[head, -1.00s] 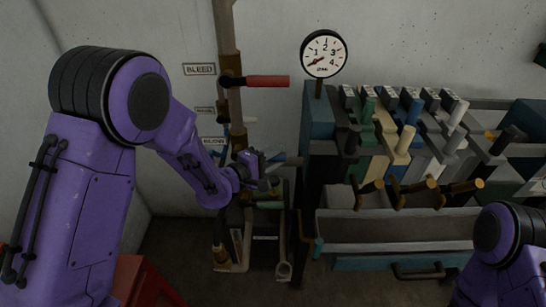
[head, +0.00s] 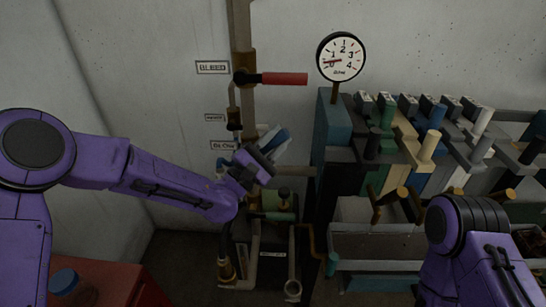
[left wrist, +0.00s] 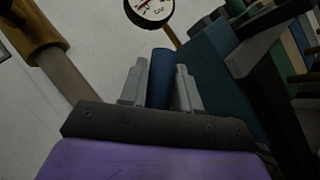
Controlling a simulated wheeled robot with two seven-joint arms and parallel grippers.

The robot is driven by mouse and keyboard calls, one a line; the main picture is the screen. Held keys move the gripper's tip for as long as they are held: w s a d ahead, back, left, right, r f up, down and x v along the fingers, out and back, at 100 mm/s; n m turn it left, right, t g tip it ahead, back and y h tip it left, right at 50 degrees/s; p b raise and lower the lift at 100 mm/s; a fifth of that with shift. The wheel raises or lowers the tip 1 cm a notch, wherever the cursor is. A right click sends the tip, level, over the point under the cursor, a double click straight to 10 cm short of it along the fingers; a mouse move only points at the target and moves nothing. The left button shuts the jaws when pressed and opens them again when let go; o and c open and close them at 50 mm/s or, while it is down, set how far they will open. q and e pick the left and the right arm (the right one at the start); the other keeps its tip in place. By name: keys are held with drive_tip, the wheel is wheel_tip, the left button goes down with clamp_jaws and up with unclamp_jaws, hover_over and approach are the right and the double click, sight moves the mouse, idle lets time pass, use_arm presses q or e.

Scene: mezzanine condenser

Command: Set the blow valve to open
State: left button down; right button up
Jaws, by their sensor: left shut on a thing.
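The blow valve's blue lever (head: 277,139) is on the wall pipework, right of a small, hard-to-read label (head: 223,145). It points up and to the right at a slant. My left gripper (head: 266,152) is shut on this lever. In the left wrist view the blue lever (left wrist: 161,76) stands between the two grey fingers (left wrist: 158,88). The gripper and wrist hide the lever's lower part and most of the valve body. My right arm shows at the lower right, but its gripper is out of view.
A green handle (head: 272,216) is below my left gripper. A bank of coloured levers (head: 428,147) stands to the right. A red cabinet (head: 110,285) is at the lower left.

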use_arm(q)
drive_tip(key=a+n+t+y+b, duration=0.1)
drive_tip(key=n+t+b, duration=0.1)
drive_tip(key=n, duration=0.1)
drive_tip(key=a+r+n+t+y+b, duration=0.1)
drive_tip(key=a+n+t+b, duration=0.1)
drive_tip(key=n+b, duration=0.1)
drive_tip(key=a+r+n+t+y+b, duration=0.1)
drive_tip(key=n+t+b, duration=0.1)
drive_tip(key=shift+s+a+r+n+y, duration=0.1)
drive_tip(key=shift+a+n+y, duration=0.1)
drive_tip(key=shift+n+y, duration=0.2)
drive_tip(key=shift+a+r+n+t+y+b, duration=0.25)
drive_tip(key=shift+a+n+t+y+b, duration=0.2)
drive_tip(key=shift+n+y+b, duration=0.4)
drive_tip(key=shift+a+r+n+t+y+b, duration=0.2)
drive_tip(key=shift+a+n+t+y+b, duration=0.25)
drive_tip(key=shift+n, duration=0.6)
drive_tip(key=shift+d, duration=0.1)
drive_tip(key=c, duration=0.9)
unclamp_jaws()
